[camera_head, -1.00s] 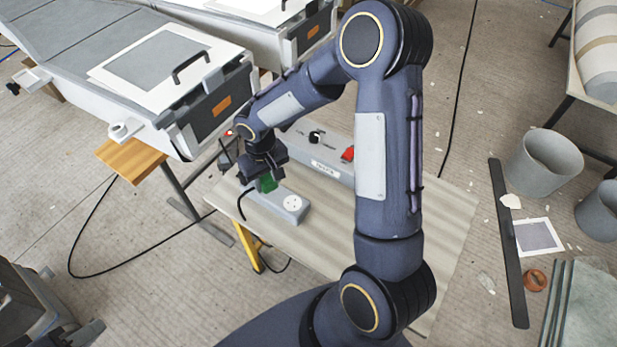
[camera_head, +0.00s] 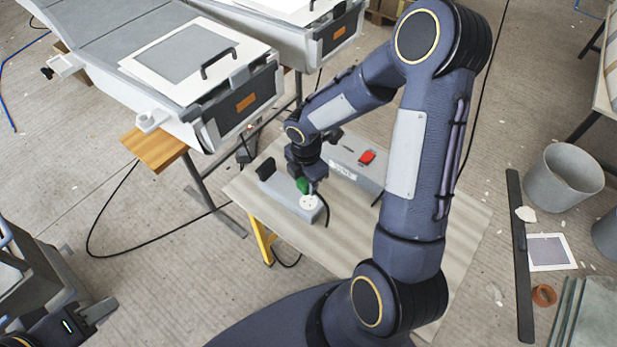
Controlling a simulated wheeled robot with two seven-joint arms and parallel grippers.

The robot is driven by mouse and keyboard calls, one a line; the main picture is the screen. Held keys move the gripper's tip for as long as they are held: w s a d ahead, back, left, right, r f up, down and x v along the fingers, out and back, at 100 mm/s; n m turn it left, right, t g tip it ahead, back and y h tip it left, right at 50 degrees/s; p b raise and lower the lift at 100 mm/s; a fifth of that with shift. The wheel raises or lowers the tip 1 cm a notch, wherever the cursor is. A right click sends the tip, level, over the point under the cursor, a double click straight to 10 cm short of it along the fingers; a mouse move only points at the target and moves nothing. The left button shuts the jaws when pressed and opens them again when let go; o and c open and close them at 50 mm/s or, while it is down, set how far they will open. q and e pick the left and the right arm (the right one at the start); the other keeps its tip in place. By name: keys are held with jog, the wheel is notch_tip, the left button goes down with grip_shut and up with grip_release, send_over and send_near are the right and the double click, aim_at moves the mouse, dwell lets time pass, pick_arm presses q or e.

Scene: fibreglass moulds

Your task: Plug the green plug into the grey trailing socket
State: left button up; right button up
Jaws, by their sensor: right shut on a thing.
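The grey trailing socket (camera_head: 282,196) lies on the bench, with a round white outlet (camera_head: 309,202) at its near right end. A black block (camera_head: 266,169) stands on its far left end. My right gripper (camera_head: 303,172), pointing down, is shut on the green plug (camera_head: 302,186). The plug is right by the white outlet, at its upper left in the picture. I cannot tell whether it touches the socket. The plug's lower end is hard to make out. A dark cable (camera_head: 326,211) hangs beside the socket's right end.
A grey box with a red switch (camera_head: 367,157) stands behind the socket on the pale bench (camera_head: 345,240). The bench is bare in front. White mould units (camera_head: 190,70) and a small wooden top (camera_head: 155,149) are at the left. A grey bucket (camera_head: 563,178) stands at the right.

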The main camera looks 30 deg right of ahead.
jog(key=n, duration=0.2)
jog(key=shift+s+d+n, duration=0.2)
jog(key=shift+n, duration=0.1)
jog(key=b, duration=0.5)
send_over(309, 202)
notch_tip(309, 202, down, 6)
jog(key=shift+r, duration=0.2)
jog(key=shift+a+f, duration=0.1)
dwell(1.8)
jog(key=shift+f+b, duration=0.4)
jog(key=shift+f, duration=0.2)
jog(key=o, duration=1)
jog(key=shift+r, duration=0.1)
